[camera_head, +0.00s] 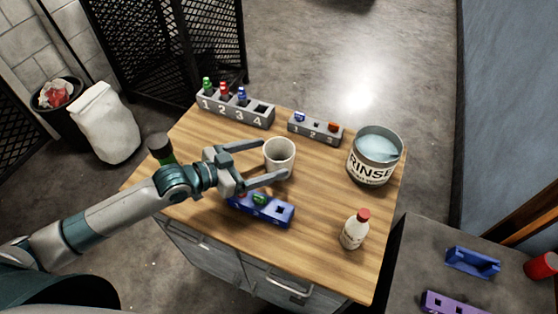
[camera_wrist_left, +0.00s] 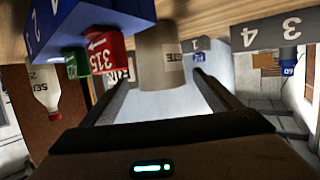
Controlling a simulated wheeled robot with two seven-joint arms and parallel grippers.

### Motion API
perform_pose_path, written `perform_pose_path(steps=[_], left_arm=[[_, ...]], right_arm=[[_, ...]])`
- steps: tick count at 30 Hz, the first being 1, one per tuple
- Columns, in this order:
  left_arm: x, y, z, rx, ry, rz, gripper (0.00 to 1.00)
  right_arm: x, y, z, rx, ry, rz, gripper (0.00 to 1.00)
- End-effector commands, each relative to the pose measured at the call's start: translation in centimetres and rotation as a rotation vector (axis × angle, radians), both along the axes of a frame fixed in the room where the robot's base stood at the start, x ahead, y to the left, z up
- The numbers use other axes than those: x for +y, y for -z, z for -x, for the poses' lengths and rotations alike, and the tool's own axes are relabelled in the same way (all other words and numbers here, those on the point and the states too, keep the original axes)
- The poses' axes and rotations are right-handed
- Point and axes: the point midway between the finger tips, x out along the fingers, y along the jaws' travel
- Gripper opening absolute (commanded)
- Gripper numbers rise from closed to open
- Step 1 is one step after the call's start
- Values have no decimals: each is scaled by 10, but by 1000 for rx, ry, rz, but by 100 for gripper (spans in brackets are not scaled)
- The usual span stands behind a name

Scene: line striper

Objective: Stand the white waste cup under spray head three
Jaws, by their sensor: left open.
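The white waste cup (camera_head: 279,153) stands upright on the wooden table, between the two fingers of my left gripper (camera_head: 275,158). The fingers are open on either side of it; whether either touches it I cannot tell. In the left wrist view the cup (camera_wrist_left: 161,55) shows lettering and appears upside down between the fingers (camera_wrist_left: 158,85). A blue block (camera_head: 272,212) with a green piece lies just in front of the gripper. I cannot tell which part is spray head three.
A grey rack numbered 1 to 4 (camera_head: 250,117) and a smaller grey rack (camera_head: 312,133) stand behind the cup. A RINSE bucket (camera_head: 370,168) and a red-capped bottle (camera_head: 353,234) stand to the right. A dark green bottle (camera_head: 160,146) is near my left arm. The front right tabletop is mostly clear.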

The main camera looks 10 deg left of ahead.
Motion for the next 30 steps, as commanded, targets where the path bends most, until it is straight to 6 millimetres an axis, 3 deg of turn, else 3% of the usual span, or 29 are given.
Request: perform_pose_path(steps=[15, 30], left_arm=[[-30, 17, -34, 1, 0, 1, 84], [-31, 19, -35, 0, 0, 0, 84]], right_arm=[[-1, -24, 0, 1, -1, 1, 0], [-2, -24, 0, 1, -1, 2, 0]])
